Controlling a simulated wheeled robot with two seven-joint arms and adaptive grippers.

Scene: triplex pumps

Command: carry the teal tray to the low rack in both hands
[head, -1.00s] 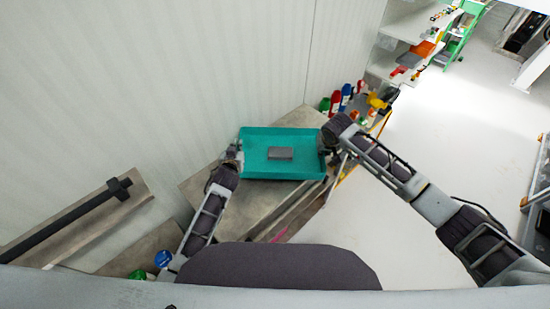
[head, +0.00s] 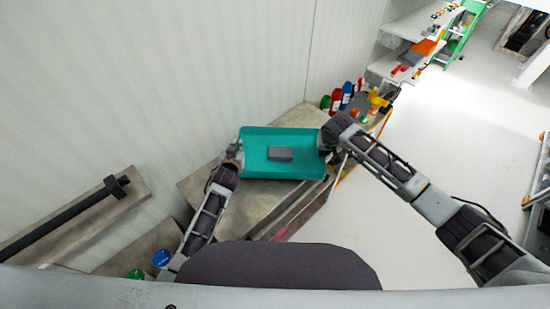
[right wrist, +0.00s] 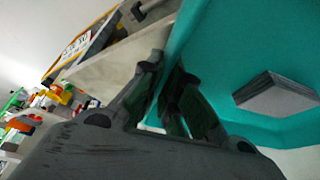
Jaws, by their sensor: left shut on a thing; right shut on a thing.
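The teal tray (head: 262,166) is in the middle of the head view, between my two grippers, with a grey block (head: 280,154) lying in it. My left gripper (head: 236,158) is shut on the tray's left side; its fingertips are small in the picture. My right gripper (head: 324,146) is shut on the tray's right side. In the right wrist view, the right fingers (right wrist: 168,88) close around the tray's teal wall (right wrist: 178,40), and the grey block (right wrist: 275,95) shows inside. The low rack cannot be made out for certain.
A grey-brown bench top (head: 205,187) lies below and around the tray, against the pale wall. Several coloured bottles (head: 346,95) stand at its far end. White shelves (head: 398,60) with coloured items stand beyond. Open pale floor (head: 440,130) is to the right.

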